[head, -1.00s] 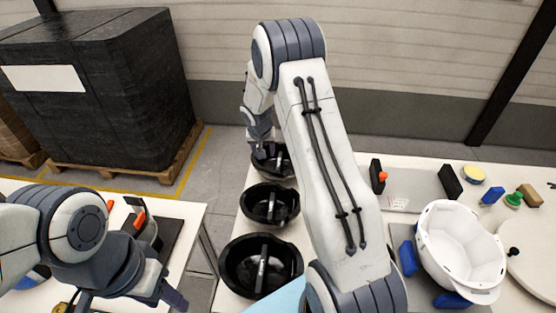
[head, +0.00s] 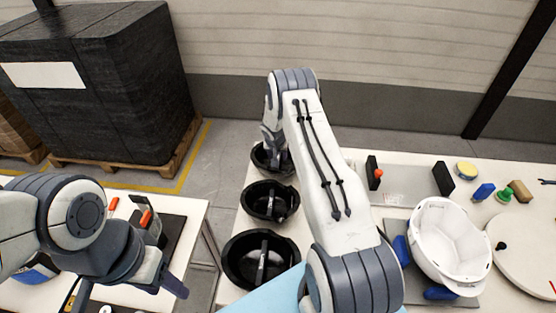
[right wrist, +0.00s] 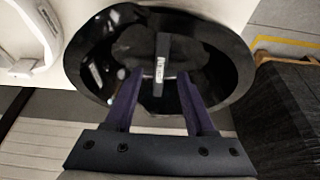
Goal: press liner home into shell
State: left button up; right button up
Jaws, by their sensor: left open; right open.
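The white helmet shell (head: 450,240) lies open side up on blue supports at the right of the head view. Three black bowl-shaped liners, the near (head: 232,268), middle (head: 250,203) and far (head: 262,160) ones, stand in a row, each with a bar across it. My right gripper (right wrist: 160,73) is open over one black liner (right wrist: 90,70), its fingers on either side of the liner's bar (right wrist: 161,55); contact is unclear. In the head view this hand is at the far liner, partly hidden. My left gripper (head: 176,288) is open and empty over the left table.
Black blocks, a yellow-topped puck (head: 465,170), a blue block (head: 483,192) and a round white disc (head: 530,245) lie around the shell. A gap separates the left table from the main one. A wrapped pallet load (head: 100,90) stands behind.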

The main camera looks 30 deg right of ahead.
jog(key=shift+x, duration=1.25)
grip_shut()
jog(key=shift+r, duration=0.15)
